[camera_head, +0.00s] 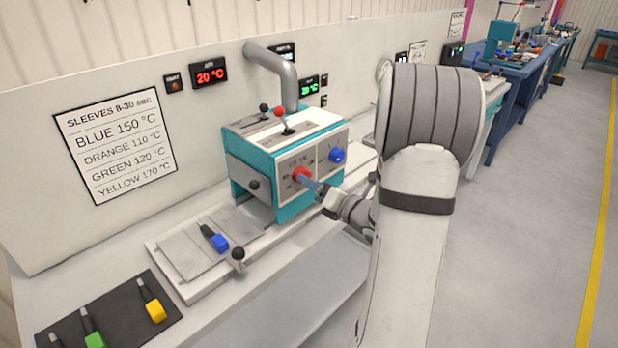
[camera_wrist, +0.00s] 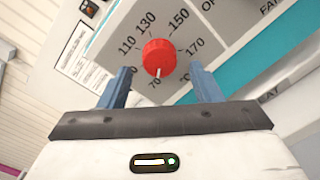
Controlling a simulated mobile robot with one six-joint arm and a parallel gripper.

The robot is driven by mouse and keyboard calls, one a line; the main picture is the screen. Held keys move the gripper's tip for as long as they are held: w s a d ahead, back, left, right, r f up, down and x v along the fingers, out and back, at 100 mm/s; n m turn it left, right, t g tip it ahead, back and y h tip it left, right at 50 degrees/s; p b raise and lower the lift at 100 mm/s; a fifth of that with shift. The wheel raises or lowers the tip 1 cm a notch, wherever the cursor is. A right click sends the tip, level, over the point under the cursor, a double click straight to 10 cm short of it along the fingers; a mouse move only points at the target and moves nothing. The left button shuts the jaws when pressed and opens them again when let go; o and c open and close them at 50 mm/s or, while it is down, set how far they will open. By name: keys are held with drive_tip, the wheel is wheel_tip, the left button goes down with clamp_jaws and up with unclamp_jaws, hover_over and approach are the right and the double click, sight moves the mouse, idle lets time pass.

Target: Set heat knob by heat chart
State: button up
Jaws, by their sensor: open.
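The red heat knob (camera_head: 302,175) is on the front panel of the teal and grey heater box (camera_head: 262,209). In the wrist view the knob (camera_wrist: 160,55) lies ahead between the two blue fingers of my gripper (camera_wrist: 165,82), which are open with a gap on each side. Its white mark points down toward my gripper, away from the 150 print. The heat chart (camera_head: 115,145) lists blue 150, orange 110, green 130, yellow 170 °C. My gripper (camera_head: 318,190) also shows in the head view.
A blue-ended cable piece (camera_head: 214,238) lies on the plate before the box. Yellow (camera_head: 153,305) and green (camera_head: 93,333) pieces lie on a dark mat. A blue knob (camera_head: 337,155) is right of the red one. A red display (camera_head: 209,75) reads 20 °C.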

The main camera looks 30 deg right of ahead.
drive_tip(key=shift+x, duration=1.25)
drive_tip(key=c, duration=0.9)
drive_tip(key=shift+d, duration=0.25)
drive_tip(key=shift+c, duration=0.4)
drive_tip(key=shift+a+f, duration=0.1)
drive_tip(key=shift+a, duration=0.1)
